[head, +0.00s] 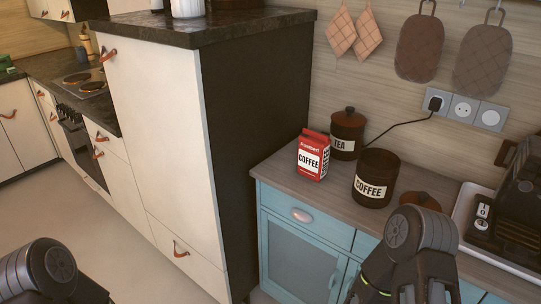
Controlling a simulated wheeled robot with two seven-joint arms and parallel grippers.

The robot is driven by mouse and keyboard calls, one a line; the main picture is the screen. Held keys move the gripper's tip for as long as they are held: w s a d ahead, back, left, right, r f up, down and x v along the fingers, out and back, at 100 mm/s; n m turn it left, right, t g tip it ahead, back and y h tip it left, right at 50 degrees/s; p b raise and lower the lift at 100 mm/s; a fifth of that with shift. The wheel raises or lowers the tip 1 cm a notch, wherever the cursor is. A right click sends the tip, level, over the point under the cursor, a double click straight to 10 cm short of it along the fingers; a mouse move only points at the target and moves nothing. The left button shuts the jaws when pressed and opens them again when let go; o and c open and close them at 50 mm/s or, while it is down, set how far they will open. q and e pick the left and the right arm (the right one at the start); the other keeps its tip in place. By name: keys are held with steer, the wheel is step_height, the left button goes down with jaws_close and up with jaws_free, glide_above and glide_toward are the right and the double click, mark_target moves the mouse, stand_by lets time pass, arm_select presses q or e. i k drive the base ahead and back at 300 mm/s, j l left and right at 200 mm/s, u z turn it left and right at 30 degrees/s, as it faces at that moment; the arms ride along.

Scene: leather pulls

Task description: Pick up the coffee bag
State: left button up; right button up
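The red coffee bag (312,156) with a white COFFEE label stands upright on the wooden top of the blue cabinet (283,179), near its left end. A dark canister (375,180) labelled COFFEE stands open to its right, with a brown lid (420,200) beside it. Neither of my grippers' fingertips shows. A link of my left arm is at the bottom left, and links of my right arm are at the bottom right, in front of the cabinet. Both are well apart from the bag.
A lidded TEA canister (347,137) stands behind the bag. A black coffee machine (516,205) on a tray is at the right. A tall white cabinet (157,140) with a dark side rises left of the counter. Oven mitts (366,34) hang above. A black cord runs to a socket.

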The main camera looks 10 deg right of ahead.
mark_target(313, 148)
steer(key=i+l, duration=0.1)
steer(key=l, duration=0.25)
steer(key=i+l, duration=0.1)
steer(key=l, duration=0.25)
steer(key=i+l, duration=0.1)
steer(key=l, duration=0.25)
steer(key=i+l, duration=0.1)
steer(key=l, duration=0.2)
